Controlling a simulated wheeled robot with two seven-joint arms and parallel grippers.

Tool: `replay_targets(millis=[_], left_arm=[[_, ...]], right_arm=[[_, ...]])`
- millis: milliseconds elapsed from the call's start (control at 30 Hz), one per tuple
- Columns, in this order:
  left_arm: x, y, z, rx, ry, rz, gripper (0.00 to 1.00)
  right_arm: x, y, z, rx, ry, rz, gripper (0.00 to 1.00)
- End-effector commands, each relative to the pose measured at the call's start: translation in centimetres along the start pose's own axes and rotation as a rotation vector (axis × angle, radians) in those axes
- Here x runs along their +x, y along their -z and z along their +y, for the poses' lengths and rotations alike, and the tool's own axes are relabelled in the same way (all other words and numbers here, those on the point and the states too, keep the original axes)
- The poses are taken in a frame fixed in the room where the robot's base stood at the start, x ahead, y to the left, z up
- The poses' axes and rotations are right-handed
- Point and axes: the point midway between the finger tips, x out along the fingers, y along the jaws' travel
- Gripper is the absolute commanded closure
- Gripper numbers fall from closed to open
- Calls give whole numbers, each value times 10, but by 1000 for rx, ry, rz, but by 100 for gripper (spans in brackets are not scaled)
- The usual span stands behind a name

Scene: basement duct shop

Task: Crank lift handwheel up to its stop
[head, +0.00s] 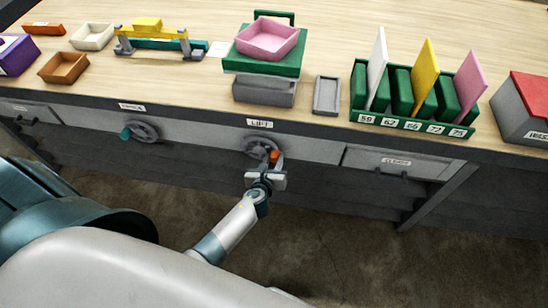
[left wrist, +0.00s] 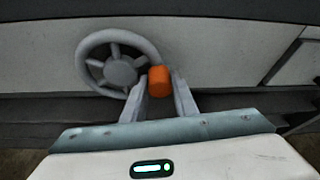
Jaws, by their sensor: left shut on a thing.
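The lift handwheel (head: 259,144) is a grey spoked wheel on the bench front, under the label LIFT (head: 260,123). It also shows in the left wrist view (left wrist: 118,70), with an orange crank knob (left wrist: 159,79) at its lower right. My left gripper (head: 270,163) is shut on the orange knob, its fingers on either side of it. Above the wheel, the lift (head: 264,88) has a grey base and a green platform (head: 262,63) carrying a pink tray (head: 267,39). My right gripper is not in view.
A second handwheel (head: 143,131) with a teal knob is at the left. A labelled drawer (head: 398,164) is at the right. On the bench are a grey tray (head: 327,95), a green rack (head: 412,124) with upright panels, and a red-topped grey box (head: 524,107). Floor in front is clear.

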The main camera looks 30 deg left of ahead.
Motion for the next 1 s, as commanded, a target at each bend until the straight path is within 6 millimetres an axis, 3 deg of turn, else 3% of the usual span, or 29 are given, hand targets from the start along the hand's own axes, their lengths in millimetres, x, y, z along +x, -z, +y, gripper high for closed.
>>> replay_targets(millis=[467, 500, 533, 1000], left_arm=[[-1, 6, -1, 23, -5, 6, 100], [-1, 6, -1, 23, -5, 7, 72], [-1, 6, -1, 23, -5, 7, 66], [-6, 3, 0, 22, -8, 3, 66]], right_arm=[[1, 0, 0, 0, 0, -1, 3], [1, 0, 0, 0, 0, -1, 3], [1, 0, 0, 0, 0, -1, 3], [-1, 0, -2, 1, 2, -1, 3]])
